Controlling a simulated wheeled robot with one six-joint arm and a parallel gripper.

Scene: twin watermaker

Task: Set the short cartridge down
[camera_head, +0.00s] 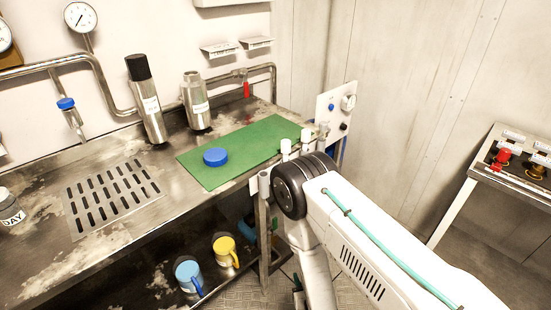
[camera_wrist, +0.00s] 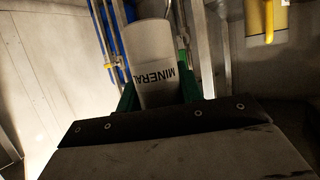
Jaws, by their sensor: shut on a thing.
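In the wrist view, a pale grey-white cylindrical cartridge (camera_wrist: 152,42) with the lettering MINERAL, upside down in the picture, stands between the green fingers of my gripper (camera_wrist: 157,88). My gripper is shut on it. Its far end points away from the wrist. No surface shows in contact with it. In the camera_head view my own arm covers much of the lower right, and I cannot make out the cartridge or the fingertips there. The bench (camera_head: 38,258) has a green mat (camera_head: 262,138) with a blue cap (camera_head: 215,157) lying on it.
A black-capped metal cylinder (camera_head: 147,100) and an open-looking one (camera_head: 196,102) stand behind the mat. A slotted grate (camera_head: 112,195) is left. A blue mug (camera_head: 189,275) and yellow mug (camera_head: 226,250) are on the lower shelf; the yellow mug shows in the wrist view (camera_wrist: 260,20).

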